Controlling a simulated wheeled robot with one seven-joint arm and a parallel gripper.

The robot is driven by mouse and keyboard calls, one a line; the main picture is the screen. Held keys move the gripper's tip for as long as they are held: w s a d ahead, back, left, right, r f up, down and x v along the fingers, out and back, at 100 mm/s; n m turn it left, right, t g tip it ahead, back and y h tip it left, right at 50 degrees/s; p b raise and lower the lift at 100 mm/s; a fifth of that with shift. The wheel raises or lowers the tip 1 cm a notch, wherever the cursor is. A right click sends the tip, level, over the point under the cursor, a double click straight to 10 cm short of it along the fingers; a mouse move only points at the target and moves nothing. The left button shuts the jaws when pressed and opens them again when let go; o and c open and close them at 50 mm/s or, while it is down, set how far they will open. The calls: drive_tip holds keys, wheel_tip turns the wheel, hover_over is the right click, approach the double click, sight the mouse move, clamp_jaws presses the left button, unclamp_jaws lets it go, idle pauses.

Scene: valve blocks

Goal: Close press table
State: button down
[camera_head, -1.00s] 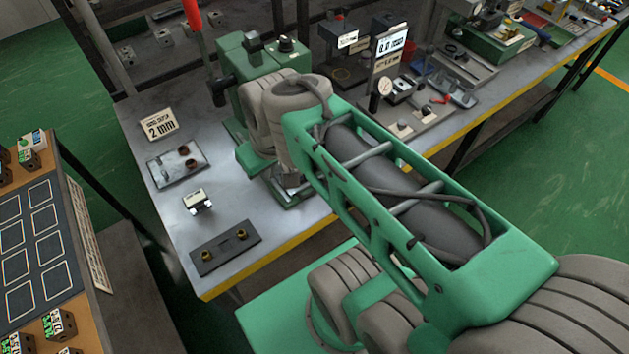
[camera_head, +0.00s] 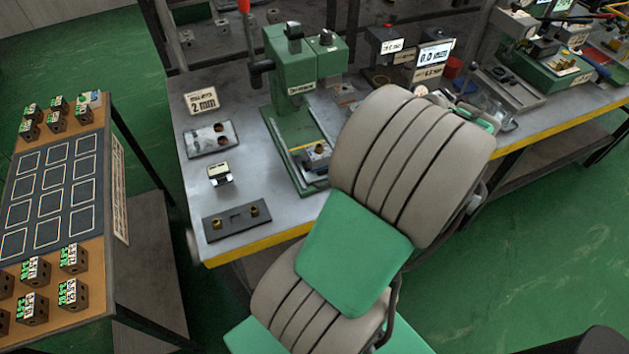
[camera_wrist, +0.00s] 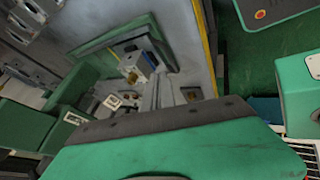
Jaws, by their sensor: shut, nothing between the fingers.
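The green press (camera_head: 300,62) stands on the workbench, left of my arm in the head view. Its low green base (camera_head: 283,160) extends toward the bench front and carries the press table with a small metal block (camera_head: 317,152) on it. In the wrist view the block with a brass top (camera_wrist: 136,66) shows on the green base (camera_wrist: 88,52). My gripper (camera_wrist: 165,118) fills the lower part of the wrist view, shut and empty; its fingertips are hard to make out. In the head view my arm hides it. I cannot tell any contact with the press table.
The workbench (camera_head: 240,195) has a yellow front edge. A dark plate with two brass pegs (camera_head: 237,220), a small labelled device (camera_head: 219,173), a metal plate (camera_head: 210,139) and a "2 mm" sign (camera_head: 202,101) lie left of the press. A block rack (camera_head: 98,190) stands at left.

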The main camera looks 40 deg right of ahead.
drive_tip(key=shift+n, duration=0.4)
drive_tip(key=p+x, duration=0.1)
drive_tip(key=x, duration=0.9)
drive_tip(key=shift+w+d, duration=0.1)
drive_tip(key=shift+d, duration=0.05)
